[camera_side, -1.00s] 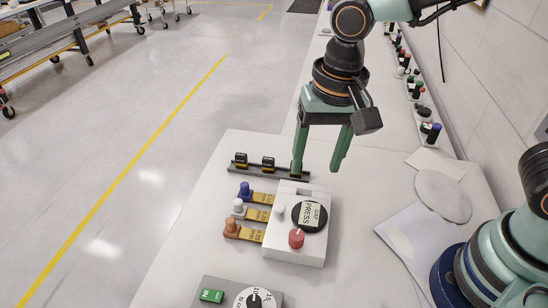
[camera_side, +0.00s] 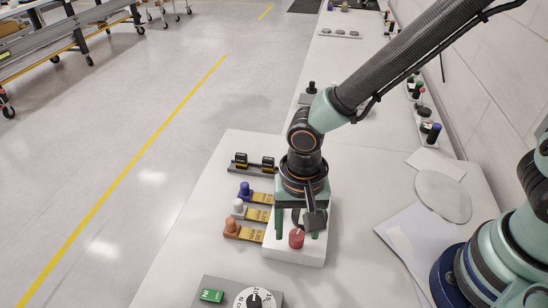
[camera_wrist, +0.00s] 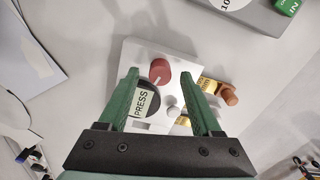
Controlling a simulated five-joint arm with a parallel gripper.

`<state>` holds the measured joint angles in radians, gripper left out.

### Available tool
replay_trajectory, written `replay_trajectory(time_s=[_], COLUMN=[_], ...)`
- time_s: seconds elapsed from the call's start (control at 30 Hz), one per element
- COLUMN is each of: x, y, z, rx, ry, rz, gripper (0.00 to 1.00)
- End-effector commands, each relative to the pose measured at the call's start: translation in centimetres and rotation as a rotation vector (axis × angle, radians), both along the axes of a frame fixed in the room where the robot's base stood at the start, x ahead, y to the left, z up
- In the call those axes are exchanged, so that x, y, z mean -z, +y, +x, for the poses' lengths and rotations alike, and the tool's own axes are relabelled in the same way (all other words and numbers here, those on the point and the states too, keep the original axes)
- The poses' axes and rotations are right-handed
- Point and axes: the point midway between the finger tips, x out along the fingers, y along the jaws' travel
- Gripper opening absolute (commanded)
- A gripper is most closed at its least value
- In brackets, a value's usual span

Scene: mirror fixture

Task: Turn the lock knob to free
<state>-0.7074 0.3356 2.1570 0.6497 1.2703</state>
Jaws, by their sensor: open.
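A white fixture block (camera_side: 310,257) stands on the bench under my gripper. A red knob (camera_side: 296,238) with a light mark sits upright on its near end; it also shows in the wrist view (camera_wrist: 159,70). My gripper (camera_wrist: 161,74) is open and points down over the block, with one green finger on each side of the red knob in the wrist view. I cannot tell whether the fingers touch it. The black disc labelled PRESS (camera_wrist: 146,104) lies between the fingers in the wrist view and is mostly hidden in the side view. A small white knob (camera_wrist: 173,110) is beside it.
Blue (camera_side: 244,190), white (camera_side: 238,207) and orange (camera_side: 231,226) knobs with yellow tags line the block's left side. A dark rail (camera_side: 238,169) lies behind. A grey dial panel (camera_side: 230,290) stands in front. Papers (camera_side: 415,240) lie to the right.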

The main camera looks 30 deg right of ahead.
Motion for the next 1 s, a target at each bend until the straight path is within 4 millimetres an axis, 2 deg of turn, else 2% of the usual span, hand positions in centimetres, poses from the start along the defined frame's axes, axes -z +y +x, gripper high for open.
replay_trajectory(time_s=[0.2,0.5,0.67,0.7,0.87,1.0], x=[1.5,1.6,1.6,1.6,1.6,1.6], y=[0.0,0.0,0.0,0.0,0.0,0.0], z=[0.0,0.0,0.0,0.0,0.0,0.0], rx=[0.0,0.0,0.0,0.0,-0.019,-0.117], ry=[0.001,-0.001,-0.001,-0.001,-0.001,0.0], rz=[-0.001,0.001,0.001,0.001,0.001,0.0], gripper=[0.66,0.66,0.05,0.0,0.0,0.0])
